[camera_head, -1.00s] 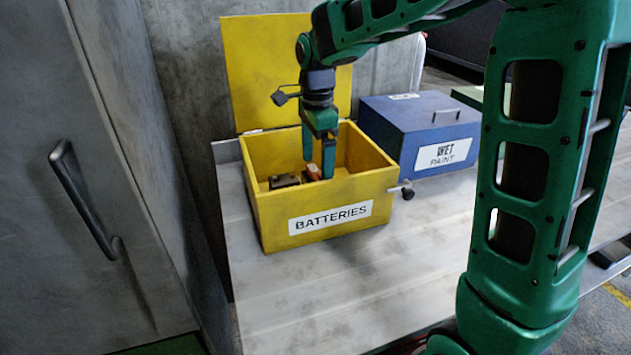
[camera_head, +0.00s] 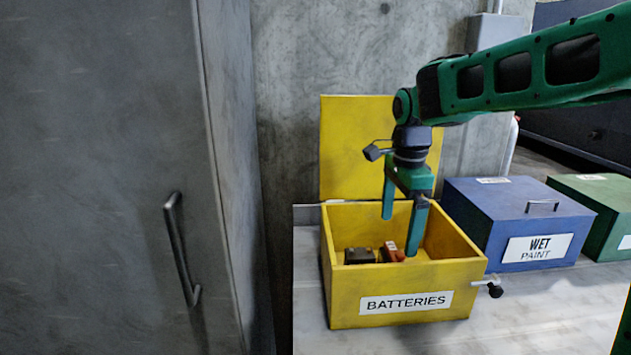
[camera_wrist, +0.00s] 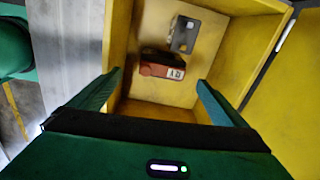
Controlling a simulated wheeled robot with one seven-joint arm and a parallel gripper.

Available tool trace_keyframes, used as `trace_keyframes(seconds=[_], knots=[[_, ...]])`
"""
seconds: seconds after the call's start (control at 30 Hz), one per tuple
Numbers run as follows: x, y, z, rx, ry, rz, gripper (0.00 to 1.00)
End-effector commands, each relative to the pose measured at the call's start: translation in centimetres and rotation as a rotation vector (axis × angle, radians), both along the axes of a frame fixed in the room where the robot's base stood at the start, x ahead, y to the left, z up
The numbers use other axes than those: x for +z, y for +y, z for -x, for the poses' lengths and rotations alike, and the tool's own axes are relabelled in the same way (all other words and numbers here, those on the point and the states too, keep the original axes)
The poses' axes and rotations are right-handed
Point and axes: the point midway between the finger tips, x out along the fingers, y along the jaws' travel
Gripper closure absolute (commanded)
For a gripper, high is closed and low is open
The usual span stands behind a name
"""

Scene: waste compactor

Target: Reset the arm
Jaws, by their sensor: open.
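My gripper (camera_head: 402,232) is open and empty, pointing down over the yellow batteries box (camera_head: 345,308). A red and dark battery (camera_wrist: 162,65) and a grey battery (camera_wrist: 185,35) lie on the box floor. In the head view they show as a red item (camera_head: 391,252) and a dark item (camera_head: 360,256). The box's yellow lid (camera_head: 365,150) stands open at the back.
A blue wet paint box (camera_head: 500,210) stands right of the yellow box, and a green box (camera_head: 600,195) is beyond it. A grey cabinet (camera_head: 110,180) with a handle is at the left. A concrete wall (camera_head: 400,50) is behind.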

Motion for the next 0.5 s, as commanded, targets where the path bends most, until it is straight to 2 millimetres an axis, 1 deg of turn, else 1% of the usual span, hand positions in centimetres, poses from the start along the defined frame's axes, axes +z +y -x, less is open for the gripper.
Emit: trace_keyframes(seconds=[0.03, 0.07, 0.1, 0.17, 0.27, 0.3, 0.37, 0.4, 0.47, 0.5], knots=[[1.4, 0.4, 0.7, 0.042, -0.028, 0.002, 0.03], [1.5, -0.5, 1.4, 0.064, -0.030, 0.007, 0.03], [1.5, -2.0, 2.5, 0.102, -0.030, 0.017, 0.03], [1.6, -3.8, 4.1, 0.165, -0.033, 0.028, 0.03], [1.7, -6.8, 7.2, 0.271, -0.037, 0.047, 0.03], [1.6, -8.0, 8.5, 0.317, -0.037, 0.054, 0.03], [1.4, -9.7, 10.7, 0.387, -0.038, 0.063, 0.03], [1.2, -10.7, 12.1, 0.431, -0.037, 0.068, 0.03], [0.9, -12.1, 14.2, 0.498, -0.037, 0.074, 0.03], [0.6, -12.9, 15.6, 0.543, -0.037, 0.077, 0.03]])
